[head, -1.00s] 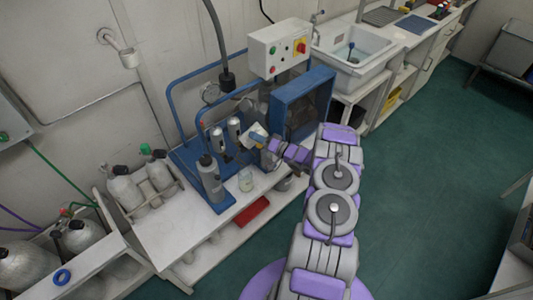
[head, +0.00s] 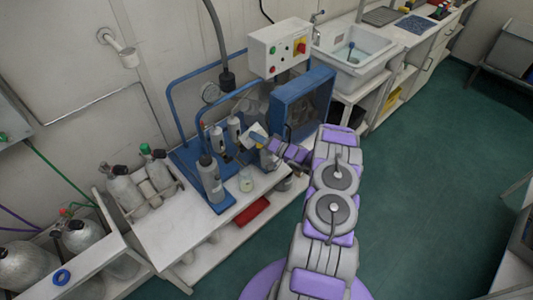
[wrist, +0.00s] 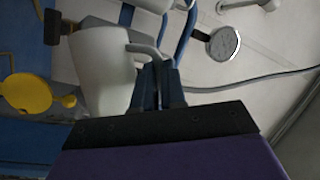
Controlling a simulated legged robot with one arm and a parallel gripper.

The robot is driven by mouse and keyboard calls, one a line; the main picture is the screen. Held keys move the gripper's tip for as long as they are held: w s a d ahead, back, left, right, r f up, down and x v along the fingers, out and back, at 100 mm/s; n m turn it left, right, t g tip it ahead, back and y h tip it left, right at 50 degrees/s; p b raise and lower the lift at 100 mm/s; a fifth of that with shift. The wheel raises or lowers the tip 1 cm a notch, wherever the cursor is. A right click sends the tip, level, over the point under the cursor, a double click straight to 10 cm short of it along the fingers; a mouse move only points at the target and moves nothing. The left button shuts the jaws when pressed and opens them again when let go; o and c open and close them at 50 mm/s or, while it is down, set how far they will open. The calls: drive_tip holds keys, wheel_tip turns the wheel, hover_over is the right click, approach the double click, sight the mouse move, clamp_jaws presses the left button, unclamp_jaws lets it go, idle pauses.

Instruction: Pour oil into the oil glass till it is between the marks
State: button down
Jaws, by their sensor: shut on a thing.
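My gripper (wrist: 158,88) is shut on the handle of a white jug (wrist: 100,62). In the head view the pale jug (head: 255,131) is held at my gripper (head: 266,144), in front of the blue-framed compressor panel. The jug looks tilted; its inside and any oil in it are hidden. The oil glass and its marks cannot be made out in either view.
Grey filter cylinders (head: 210,178) stand close to the left of the jug. A blue guard (head: 303,103) is to its right, with a control box (head: 280,47) above. A round gauge (wrist: 223,43) and a yellow part (wrist: 26,94) show in the wrist view. A red tray (head: 252,212) lies below.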

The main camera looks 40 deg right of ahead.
drive_tip(key=shift+w+a+f+m+t+b, duration=0.2)
drive_tip(key=shift+w+m+t+b, duration=0.15)
drive_tip(key=shift+m, duration=0.15)
idle(2.1)
drive_tip(key=shift+s+d, duration=0.1)
drive_tip(key=shift+s, duration=0.1)
idle(1.0)
drive_tip(key=a+n, duration=0.1)
drive_tip(key=n+g+p, duration=0.1)
drive_tip(key=n, duration=0.1)
drive_tip(key=a+n+g+p, duration=0.1)
drive_tip(key=shift+w+a+r, duration=0.25)
drive_tip(key=shift+a+r, duration=0.05)
drive_tip(key=shift+r, duration=0.1)
drive_tip(key=shift+d, duration=0.1)
drive_tip(key=shift+h, duration=0.3)
